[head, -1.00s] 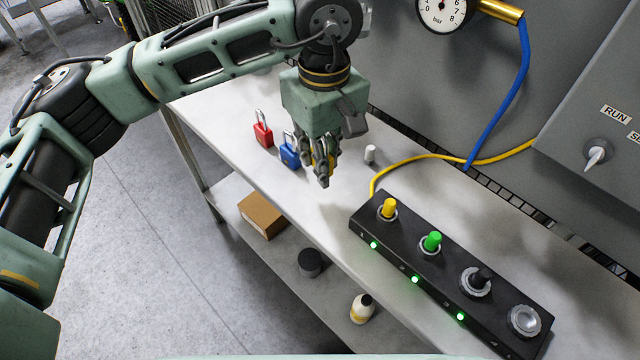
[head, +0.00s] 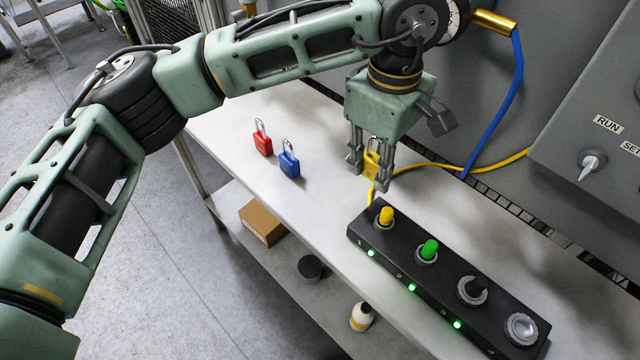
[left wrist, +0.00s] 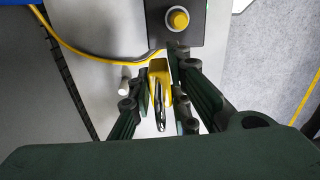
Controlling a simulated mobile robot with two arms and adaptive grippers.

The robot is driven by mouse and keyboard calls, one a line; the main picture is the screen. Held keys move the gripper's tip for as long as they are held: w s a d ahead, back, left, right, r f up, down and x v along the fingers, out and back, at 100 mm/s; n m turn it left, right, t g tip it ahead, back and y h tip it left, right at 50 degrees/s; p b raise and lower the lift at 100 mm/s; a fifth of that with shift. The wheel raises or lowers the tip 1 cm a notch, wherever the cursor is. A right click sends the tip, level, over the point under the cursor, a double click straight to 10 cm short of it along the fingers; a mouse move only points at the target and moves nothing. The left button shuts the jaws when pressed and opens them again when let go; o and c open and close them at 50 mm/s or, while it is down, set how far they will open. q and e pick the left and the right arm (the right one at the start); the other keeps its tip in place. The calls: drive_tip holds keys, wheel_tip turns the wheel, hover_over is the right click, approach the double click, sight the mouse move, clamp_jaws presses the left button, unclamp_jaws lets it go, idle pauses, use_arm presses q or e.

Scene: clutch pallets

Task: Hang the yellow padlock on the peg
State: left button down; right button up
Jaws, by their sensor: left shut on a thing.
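The yellow padlock (head: 371,166) is between the fingers of my left gripper (head: 369,174), which is shut on it above the bench, near the black button box. In the left wrist view the padlock's yellow body (left wrist: 158,70) and its metal shackle show between the fingers of the left gripper (left wrist: 161,84). I cannot tell how high it is above the bench. I cannot make out the peg for certain. A small white cylinder (left wrist: 124,88) stands beside the gripper in the left wrist view; the gripper hides it in the head view. My right gripper is not in view.
A red padlock (head: 262,142) and a blue padlock (head: 289,163) stand on the white bench (head: 232,128). The black button box (head: 400,262) is in front of the gripper.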

use_arm(q)
drive_tip(key=p, duration=0.2)
hover_over(319, 195)
drive_tip(key=f, duration=0.5)
drive_tip(key=shift+s+d, duration=0.1)
drive_tip(key=shift+d, duration=0.2)
drive_tip(key=shift+a+f, duration=0.2)
drive_tip(key=shift+a, duration=0.05)
drive_tip(key=shift+f+p, duration=0.4)
drive_tip(key=shift+f, duration=0.15)
wheel_tip(319, 195, down, 2)
drive_tip(key=shift+f, duration=0.55)
drive_tip(key=c, duration=1.7)
unclamp_jaws()
drive_tip(key=shift+o, duration=0.3)
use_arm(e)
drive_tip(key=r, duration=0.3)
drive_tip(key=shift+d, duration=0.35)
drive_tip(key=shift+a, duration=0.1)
